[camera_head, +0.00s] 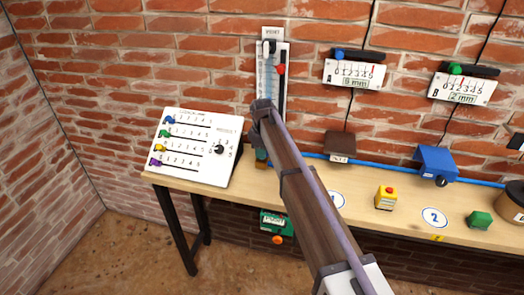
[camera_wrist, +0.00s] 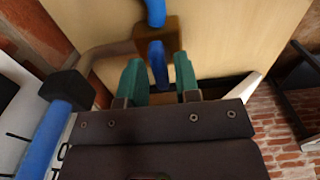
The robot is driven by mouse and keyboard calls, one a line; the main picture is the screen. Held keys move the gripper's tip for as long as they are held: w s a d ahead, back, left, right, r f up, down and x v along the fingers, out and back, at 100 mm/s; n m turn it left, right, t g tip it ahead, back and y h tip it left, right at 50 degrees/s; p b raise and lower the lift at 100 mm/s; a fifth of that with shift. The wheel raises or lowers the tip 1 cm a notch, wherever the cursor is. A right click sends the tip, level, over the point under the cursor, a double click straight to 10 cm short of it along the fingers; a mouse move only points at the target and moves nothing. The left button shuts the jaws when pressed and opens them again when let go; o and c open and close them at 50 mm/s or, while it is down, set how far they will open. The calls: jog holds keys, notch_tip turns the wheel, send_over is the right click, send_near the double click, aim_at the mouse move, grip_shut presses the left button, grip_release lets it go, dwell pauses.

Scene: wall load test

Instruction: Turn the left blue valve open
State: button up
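The blue valve handle (camera_wrist: 158,65) shows in the wrist view in front of a brown valve body (camera_wrist: 172,38). My gripper (camera_wrist: 159,80) has its two green fingers on either side of the handle, with narrow gaps showing between fingers and handle. I see no clear contact. In the head view my arm covers most of the valve, and only a small part of my gripper end (camera_head: 261,157) shows at the table's back edge.
Blue pipe (camera_wrist: 45,140) runs at the lower left of the wrist view, joined to a dark elbow. On the table (camera_head: 400,222) stand a white module panel (camera_head: 190,172), a yellow button box (camera_head: 385,199) and a green block (camera_head: 479,220). A wall gauge (camera_head: 268,75) hangs above.

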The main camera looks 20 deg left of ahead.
jog(key=shift+o, duration=0.8)
jog(key=shift+r, duration=0.1)
notch_tip(320, 180, up, 11)
jog(key=p, duration=1.1)
jog(key=shift+f, duration=0.2)
